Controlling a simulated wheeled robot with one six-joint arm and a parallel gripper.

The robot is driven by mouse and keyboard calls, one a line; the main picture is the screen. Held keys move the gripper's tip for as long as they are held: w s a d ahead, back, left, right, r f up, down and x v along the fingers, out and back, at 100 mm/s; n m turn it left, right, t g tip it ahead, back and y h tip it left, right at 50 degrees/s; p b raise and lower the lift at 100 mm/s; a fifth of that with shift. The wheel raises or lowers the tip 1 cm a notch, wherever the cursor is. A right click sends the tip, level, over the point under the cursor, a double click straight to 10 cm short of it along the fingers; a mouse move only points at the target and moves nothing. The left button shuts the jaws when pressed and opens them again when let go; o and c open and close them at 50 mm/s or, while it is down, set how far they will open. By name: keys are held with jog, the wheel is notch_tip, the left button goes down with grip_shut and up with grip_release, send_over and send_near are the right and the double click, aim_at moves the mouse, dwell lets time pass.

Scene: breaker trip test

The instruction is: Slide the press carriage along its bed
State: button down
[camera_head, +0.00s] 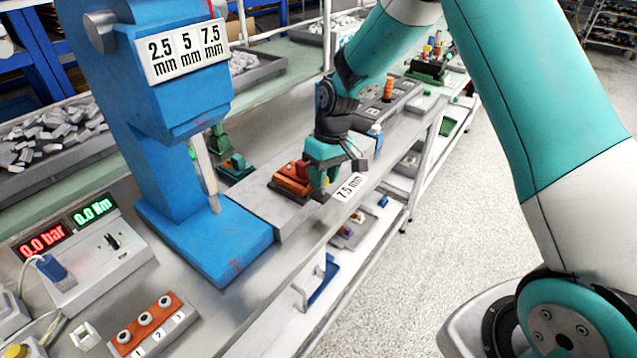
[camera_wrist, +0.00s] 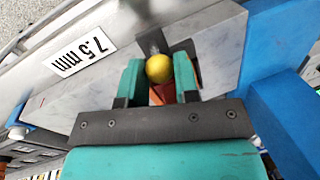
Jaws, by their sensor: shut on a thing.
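The press carriage (camera_head: 291,181), an orange-red block, sits on the grey bed (camera_head: 262,205) beside the blue press (camera_head: 180,215). My gripper (camera_head: 322,184) is at the carriage's right end, pointing down. In the wrist view its two green fingers stand on either side of a round yellow knob (camera_wrist: 159,69) and are shut on it. Some orange-red of the carriage (camera_wrist: 162,95) shows between the fingers; the rest is hidden by my gripper. A "7.5 mm" label (camera_head: 349,187) lies on the bed's front side, and also shows in the wrist view (camera_wrist: 83,55).
The press column and its thin pale rod (camera_head: 205,175) stand left of the carriage. The bench edge runs close to my gripper's right.

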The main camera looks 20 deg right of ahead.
jog(key=shift+w+d, duration=0.35)
jog(key=shift+d, duration=0.25)
jog(key=c, duration=0.9)
grip_release()
jog(key=shift+o, duration=0.2)
jog(key=shift+r, duration=0.1)
jog(key=w+d+r+b, duration=0.1)
jog(key=d+r, duration=0.2)
jog(key=r, duration=1.4)
jog(key=shift+b, duration=0.3)
